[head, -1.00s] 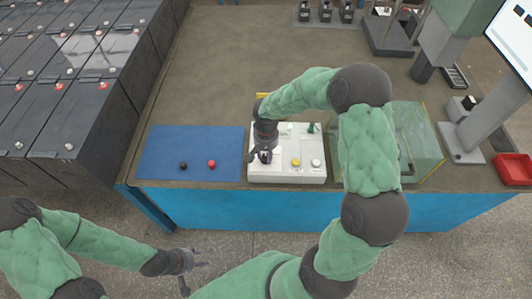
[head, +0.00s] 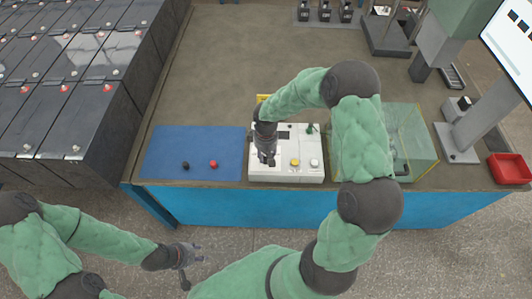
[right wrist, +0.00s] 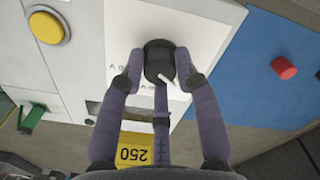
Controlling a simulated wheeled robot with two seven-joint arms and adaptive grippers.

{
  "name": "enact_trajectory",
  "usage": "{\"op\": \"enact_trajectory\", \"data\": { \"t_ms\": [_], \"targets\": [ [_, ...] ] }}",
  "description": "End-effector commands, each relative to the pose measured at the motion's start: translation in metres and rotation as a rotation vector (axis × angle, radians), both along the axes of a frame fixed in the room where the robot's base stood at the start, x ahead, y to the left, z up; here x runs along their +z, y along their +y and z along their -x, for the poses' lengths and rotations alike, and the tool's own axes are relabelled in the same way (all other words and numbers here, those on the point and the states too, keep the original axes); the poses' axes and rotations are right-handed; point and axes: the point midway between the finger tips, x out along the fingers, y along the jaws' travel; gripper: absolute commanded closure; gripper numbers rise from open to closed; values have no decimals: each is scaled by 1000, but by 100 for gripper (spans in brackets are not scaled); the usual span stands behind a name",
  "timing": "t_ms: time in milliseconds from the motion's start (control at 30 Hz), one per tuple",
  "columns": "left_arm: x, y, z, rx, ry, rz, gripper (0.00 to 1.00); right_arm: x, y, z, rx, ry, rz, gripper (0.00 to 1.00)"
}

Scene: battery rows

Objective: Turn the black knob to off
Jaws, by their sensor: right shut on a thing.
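The black knob (right wrist: 156,52) stands on the white control box (head: 288,178), with a white pointer mark on its side. Small letters are printed on the panel beside it, too small to read surely. My right gripper (right wrist: 161,68) is shut on the knob, with fingers on both sides of it. In the head view my right gripper (head: 267,158) is at the left part of the box and hides the knob. My left gripper (head: 198,255) is open and empty, in front of the table and apart from everything.
The box also bears a yellow button (head: 295,162), a white button (head: 314,163) and a green switch (head: 310,128). A blue mat (head: 160,160) with a black piece (head: 185,165) and a red piece (head: 213,164) lies left. A clear yellow-edged case (head: 415,150) stands right.

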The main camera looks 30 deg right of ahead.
Motion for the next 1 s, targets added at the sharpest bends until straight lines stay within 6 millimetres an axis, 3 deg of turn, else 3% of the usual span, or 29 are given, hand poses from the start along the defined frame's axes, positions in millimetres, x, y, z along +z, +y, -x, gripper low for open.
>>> {"op": "enact_trajectory", "data": {
  "t_ms": [667, 700, 767, 800, 1000],
  "targets": [
    [4, 0, 0, 0, 0, 0, 60, 1, 0, -3, 71, -9, 1, 100],
    [4, 0, 0, 0, 0, 0, 60, 1, 0, -3, 71, -9, 1, 65],
    [4, 0, 0, 0, 0, 0, 60, 1, 0, -3, 71, -9, 1, 48],
    [4, 0, 0, 0, 0, 0, 60, 1, 0, -3, 70, -7, 0, 44],
    [4, 0, 0, 0, 0, 0, 60, 1, 0, -1, 70, -4, 0, 44]
  ]
}}
